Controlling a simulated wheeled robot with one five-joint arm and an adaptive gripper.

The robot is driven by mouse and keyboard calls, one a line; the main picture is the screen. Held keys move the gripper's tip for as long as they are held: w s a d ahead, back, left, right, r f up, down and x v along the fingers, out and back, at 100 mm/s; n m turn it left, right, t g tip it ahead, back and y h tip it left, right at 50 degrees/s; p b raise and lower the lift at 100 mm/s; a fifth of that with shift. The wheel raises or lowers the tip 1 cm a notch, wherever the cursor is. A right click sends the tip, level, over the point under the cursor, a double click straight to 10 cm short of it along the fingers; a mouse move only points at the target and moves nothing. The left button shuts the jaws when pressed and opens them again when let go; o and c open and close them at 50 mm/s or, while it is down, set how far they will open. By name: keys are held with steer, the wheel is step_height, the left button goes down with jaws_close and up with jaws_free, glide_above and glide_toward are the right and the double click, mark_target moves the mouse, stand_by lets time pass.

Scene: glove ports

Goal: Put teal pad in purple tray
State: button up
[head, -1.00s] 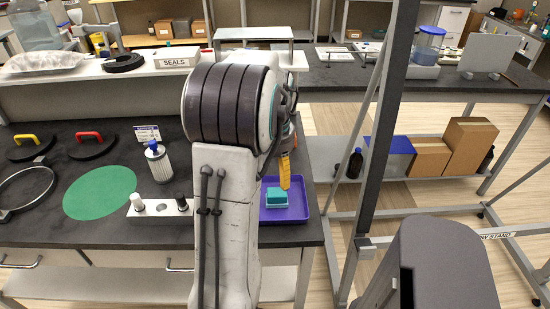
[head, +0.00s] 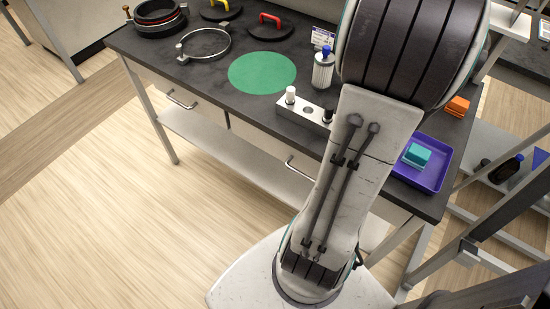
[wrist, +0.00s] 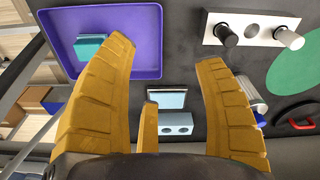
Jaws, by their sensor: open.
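The teal pad (head: 417,155) lies inside the purple tray (head: 432,183) at the right end of the dark bench in the head view. In the wrist view the teal pad (wrist: 90,47) rests on the floor of the purple tray (wrist: 150,40), toward its left side. My gripper (wrist: 166,50) is open, with its yellow fingers wide apart and nothing between them. It is above the bench, clear of the pad; the left finger overlaps part of the tray in the picture. In the head view my arm hides most or all of the gripper.
A pale rack (head: 303,113) with a white and a black plug stands left of the tray. A grey two-hole block (wrist: 175,123) shows below.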

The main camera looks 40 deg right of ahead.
steer(key=w+a+n, duration=0.3)
steer(key=w+a, duration=0.2)
steer(key=a, duration=0.4)
steer(key=s+a+f+n+t+y, duration=0.1)
steer(key=a+n, duration=0.7)
steer(key=a, duration=1.3)
steer(key=shift+s+a+f+t, duration=0.2)
steer(key=shift+s+f+t, duration=0.35)
steer(key=shift+t, duration=0.55)
